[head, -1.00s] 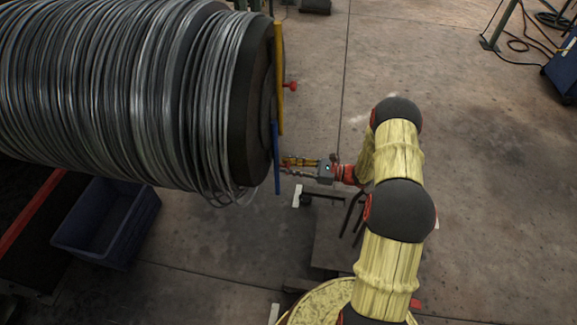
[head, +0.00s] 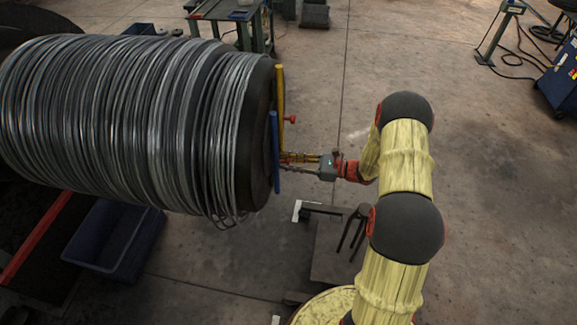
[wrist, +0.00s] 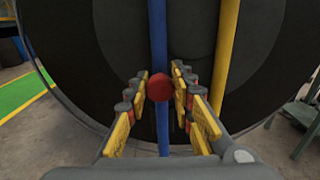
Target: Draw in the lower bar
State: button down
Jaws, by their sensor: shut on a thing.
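The large drum (head: 262,125) wound with grey wire fills the left of the head view; its dark end face (wrist: 105,75) fills the wrist view. A blue bar (head: 275,150) stands against that face, the lower of two bars in the head view. In the wrist view the blue bar (wrist: 158,45) runs upright, with a red knob (wrist: 159,88) in front of it. My gripper (head: 288,159) is at the blue bar, its fingers on both sides of that knob in the wrist view (wrist: 160,90), shut on it. The fingers hide this knob in the head view.
A yellow bar (head: 281,95) with its own red knob (head: 290,119) stands beside the blue bar; it is right of it in the wrist view (wrist: 227,45). A blue bin (head: 115,240) is below the drum. A green table (head: 258,28) is behind.

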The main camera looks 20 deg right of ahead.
jog(key=shift+w+d+r, duration=0.1)
jog(key=shift+w+r, duration=0.05)
jog(key=shift+r, duration=0.85)
jog(key=c, duration=1.8)
grip_release()
jog(key=shift+o, duration=1.2)
jog(key=shift+f, duration=0.15)
jog(key=v, duration=1.2)
